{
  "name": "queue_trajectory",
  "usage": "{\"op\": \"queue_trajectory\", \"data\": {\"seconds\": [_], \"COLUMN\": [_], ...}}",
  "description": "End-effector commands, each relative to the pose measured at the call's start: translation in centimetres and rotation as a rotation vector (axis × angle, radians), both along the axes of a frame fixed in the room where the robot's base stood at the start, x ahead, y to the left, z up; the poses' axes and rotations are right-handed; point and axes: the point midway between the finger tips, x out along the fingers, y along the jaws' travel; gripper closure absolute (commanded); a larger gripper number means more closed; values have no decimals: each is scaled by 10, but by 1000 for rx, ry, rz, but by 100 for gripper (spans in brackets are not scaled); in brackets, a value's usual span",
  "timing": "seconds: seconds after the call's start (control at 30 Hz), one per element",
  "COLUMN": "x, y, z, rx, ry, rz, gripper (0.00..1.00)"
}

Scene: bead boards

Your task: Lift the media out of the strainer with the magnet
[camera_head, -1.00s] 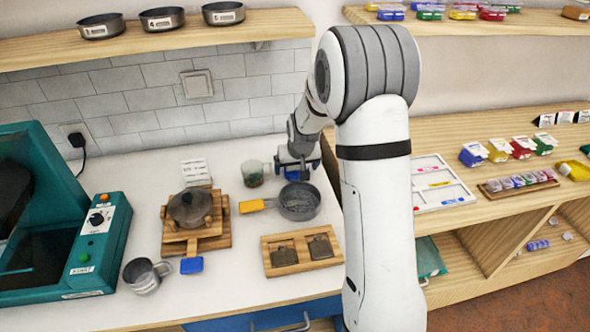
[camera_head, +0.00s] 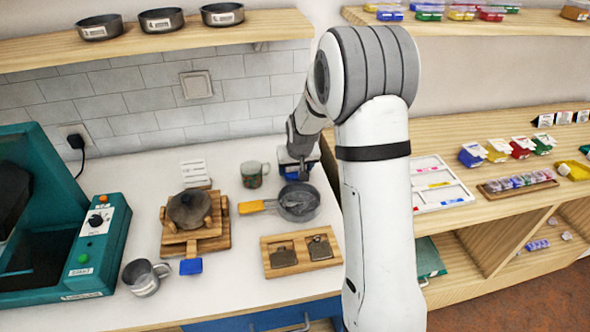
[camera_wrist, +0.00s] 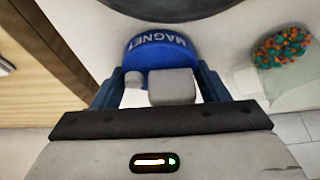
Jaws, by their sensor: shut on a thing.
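My gripper (camera_head: 298,160) is shut on the blue magnet (camera_wrist: 158,50), which has "MAGNET" lettered on its side. In the wrist view the fingers (camera_wrist: 160,85) grip its grey handle part. The magnet's underside is hidden, so I cannot tell whether media cling to it. The strainer (camera_head: 313,212) is a grey round pan with a yellow handle (camera_head: 257,207), on the white counter just in front of my gripper. Its dark round edge shows at the top of the wrist view (camera_wrist: 170,8). I cannot make out clearly what lies in it.
A clear cup (camera_head: 252,175) holding green and orange beads stands left of the magnet; it also shows in the wrist view (camera_wrist: 282,75). A wooden tray with two dark squares (camera_head: 270,242) lies in front.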

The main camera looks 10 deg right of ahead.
Motion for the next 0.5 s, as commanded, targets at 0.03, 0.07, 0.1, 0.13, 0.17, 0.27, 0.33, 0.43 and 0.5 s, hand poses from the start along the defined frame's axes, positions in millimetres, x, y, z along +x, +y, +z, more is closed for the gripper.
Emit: {"op": "queue_trajectory", "data": {"seconds": [0.03,0.07,0.1,0.13,0.17,0.27,0.33,0.43,0.5], "x": [1,1,1,1,1,2,1,1,1], "y": [0,0,0,0,0,0,0,0,0], "z": [3,5,9,13,18,38,53,72,83], "rx": [0,0,0,0,0,0,0,0,0], "ry": [-3,-3,-5,-5,-6,-9,-7,-7,-6], "rz": [0,0,0,0,0,1,1,1,1], "gripper": [60,60,60,60,60,60,60,60,60]}}
